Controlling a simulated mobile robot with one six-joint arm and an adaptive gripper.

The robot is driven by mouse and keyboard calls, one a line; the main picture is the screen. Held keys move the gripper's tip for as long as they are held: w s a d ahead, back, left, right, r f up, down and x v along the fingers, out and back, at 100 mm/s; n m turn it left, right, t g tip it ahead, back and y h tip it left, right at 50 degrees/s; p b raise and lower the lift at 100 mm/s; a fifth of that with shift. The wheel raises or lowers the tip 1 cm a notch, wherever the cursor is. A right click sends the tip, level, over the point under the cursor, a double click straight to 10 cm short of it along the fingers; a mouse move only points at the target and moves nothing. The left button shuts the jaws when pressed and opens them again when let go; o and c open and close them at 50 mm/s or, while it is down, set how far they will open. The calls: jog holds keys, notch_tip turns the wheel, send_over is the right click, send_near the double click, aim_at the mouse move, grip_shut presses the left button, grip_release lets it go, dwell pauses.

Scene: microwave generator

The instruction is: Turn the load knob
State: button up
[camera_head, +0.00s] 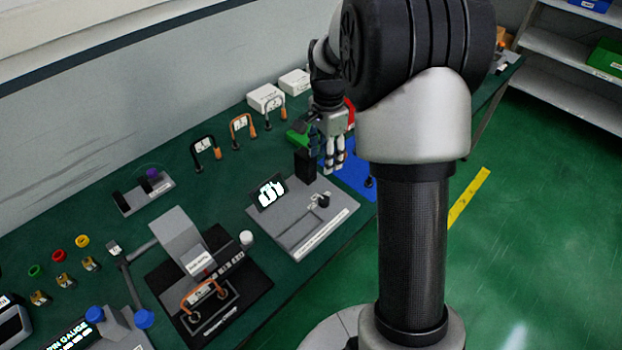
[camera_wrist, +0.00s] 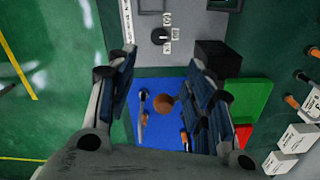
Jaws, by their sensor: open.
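The grey panel device (camera_head: 290,232) stands on the green bench with a lit display (camera_head: 271,193). A small black knob (camera_head: 323,200) sits on its right part. In the wrist view the black knob (camera_wrist: 160,36) shows on the grey panel (camera_wrist: 205,25), with small white labels beside it. I cannot read which knob it is. My gripper (camera_head: 334,165) hangs pointing down behind the device, near the blue mat. In the wrist view my gripper (camera_wrist: 163,60) is open and empty, with fingers spread wide. The knob lies beyond the fingertips, apart from them.
A black block (camera_wrist: 216,58) stands beside the panel, close to my right finger. A blue mat (camera_wrist: 160,128) with a brown round object (camera_wrist: 163,103) lies below. Green and red blocks are near. A dark-based device (camera_head: 210,290) stands left of the panel.

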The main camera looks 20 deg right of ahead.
aim_at(323, 199)
notch_tip(323, 199, down, 17)
jog(key=b, duration=0.5)
jog(key=shift+s+f, duration=0.1)
jog(key=c, duration=1)
